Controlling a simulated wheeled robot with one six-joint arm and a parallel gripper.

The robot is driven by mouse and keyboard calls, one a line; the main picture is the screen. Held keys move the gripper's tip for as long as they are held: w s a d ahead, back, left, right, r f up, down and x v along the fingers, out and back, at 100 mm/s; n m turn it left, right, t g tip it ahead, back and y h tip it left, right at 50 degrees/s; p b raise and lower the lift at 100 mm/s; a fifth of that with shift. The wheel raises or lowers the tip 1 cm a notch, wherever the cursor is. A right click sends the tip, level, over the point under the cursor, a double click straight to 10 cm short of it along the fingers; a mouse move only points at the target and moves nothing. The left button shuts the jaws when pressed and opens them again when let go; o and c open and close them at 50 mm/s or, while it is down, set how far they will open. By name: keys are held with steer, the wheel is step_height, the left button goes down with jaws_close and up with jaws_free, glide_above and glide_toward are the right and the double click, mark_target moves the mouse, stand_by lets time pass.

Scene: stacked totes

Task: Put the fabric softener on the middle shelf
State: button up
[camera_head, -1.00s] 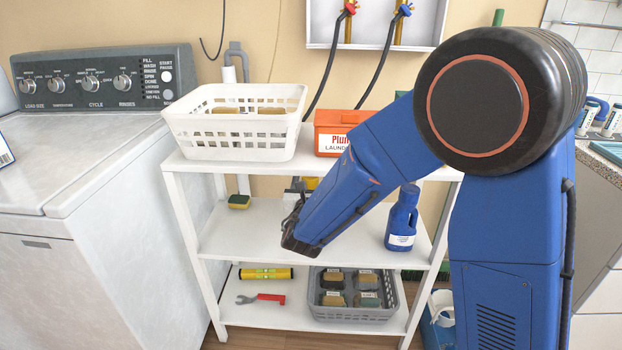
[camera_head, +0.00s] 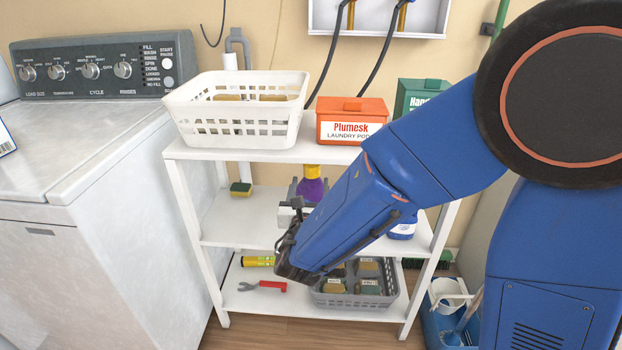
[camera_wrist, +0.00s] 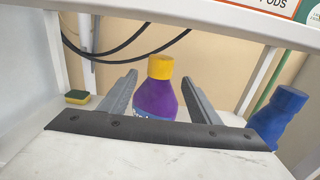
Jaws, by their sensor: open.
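A purple bottle with a yellow cap (camera_head: 312,187) stands on the white rack's middle shelf (camera_head: 240,222), partly hidden by my arm. In the wrist view the purple bottle (camera_wrist: 157,100) is upright between the two fingers, its base hidden and its label unreadable. My gripper (camera_wrist: 159,80) is open, with a gap on each side of the bottle. A blue bottle (camera_head: 403,228) stands at the right of the same shelf, mostly behind my arm; it also shows in the wrist view (camera_wrist: 278,115). Neither label shows which one is the fabric softener.
A yellow-green sponge (camera_head: 240,189) lies at the middle shelf's left. The top shelf holds a white basket (camera_head: 235,138), an orange laundry pod box (camera_head: 350,115) and a green box (camera_head: 415,93). The bottom shelf has a grey crate (camera_head: 350,300) and a wrench (camera_head: 262,286). A washer (camera_head: 80,165) stands left.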

steer(key=shift+s, duration=0.5)
steer(key=d+r+m+g+h, duration=0.1)
steer(key=d+m+g+h, duration=0.2)
steer(key=d, duration=0.6)
steer(key=d+r+m+g+h, duration=0.1)
steer(key=d+r+m+h, duration=0.1)
steer(key=d+m+h, duration=0.5)
steer(key=s+d+f+m+g+y, duration=0.1)
steer(key=s+d+m+g, duration=0.3)
steer(key=d, duration=0.5)
steer(key=s+d+m+g, duration=0.2)
steer(key=s+d+m, duration=0.2)
steer(key=s+d, duration=0.3)
steer(key=s+d+f+m+g+y, duration=0.35)
steer(key=s+d+m, duration=0.25)
steer(key=s+m, duration=0.3)
steer(key=s+a+r+m+y, duration=0.2)
steer(key=s+a+m+y, duration=0.4)
steer(key=s+m, duration=0.2)
steer(key=shift+s+r+m, duration=0.2)
steer(key=shift+s+m, duration=0.1)
steer(key=shift+s, duration=0.3)
